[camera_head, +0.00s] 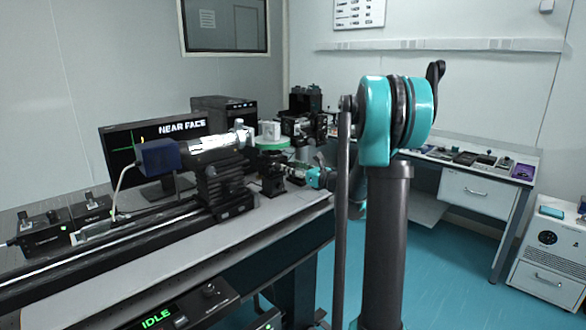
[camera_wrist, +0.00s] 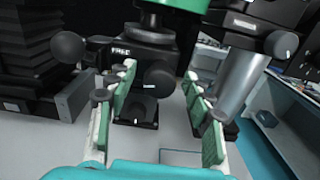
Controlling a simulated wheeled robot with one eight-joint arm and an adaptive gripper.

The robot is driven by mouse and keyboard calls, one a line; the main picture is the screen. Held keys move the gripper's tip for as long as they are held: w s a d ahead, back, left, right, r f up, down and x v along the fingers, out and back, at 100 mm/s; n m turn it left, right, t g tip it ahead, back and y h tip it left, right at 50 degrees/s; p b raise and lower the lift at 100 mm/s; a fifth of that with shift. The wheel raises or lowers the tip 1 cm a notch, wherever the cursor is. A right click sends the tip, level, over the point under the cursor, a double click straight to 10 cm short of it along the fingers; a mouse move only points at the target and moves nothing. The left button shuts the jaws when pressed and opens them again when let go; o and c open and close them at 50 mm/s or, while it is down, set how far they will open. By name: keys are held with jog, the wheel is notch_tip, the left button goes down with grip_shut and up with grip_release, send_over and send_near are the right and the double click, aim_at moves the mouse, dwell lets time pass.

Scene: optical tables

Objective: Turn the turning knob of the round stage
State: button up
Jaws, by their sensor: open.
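The round stage (camera_wrist: 125,52) is a black body marked FREE, under a green round top (camera_wrist: 188,4) in the wrist view. A black round knob (camera_wrist: 158,77) with a small white mark is on its front; it looks like the turning knob. My gripper (camera_wrist: 160,72) is open, with one green-padded finger to the left of this knob and one to the right. I cannot tell whether the pads touch it. In the head view the green top (camera_head: 270,143) shows beyond the rail, and my gripper (camera_head: 297,172) is small and partly hidden beside the stage's black body.
A black ball (camera_wrist: 68,46) is left of the fingers, and a silver cylinder (camera_wrist: 240,85) with a black knob (camera_wrist: 281,45) is close on the right. In the head view a long black rail (camera_head: 120,245) with a white-silver tube (camera_head: 215,142) fills the bench's left. A monitor (camera_head: 150,145) stands behind.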

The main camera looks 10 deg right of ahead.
jog(key=c, duration=1.2)
jog(key=shift+o, duration=0.2)
jog(key=shift+n, duration=1.8)
jog(key=o, duration=1.2)
jog(key=shift+c, duration=0.2)
jog(key=v, duration=1.2)
jog(key=shift+a, duration=0.1)
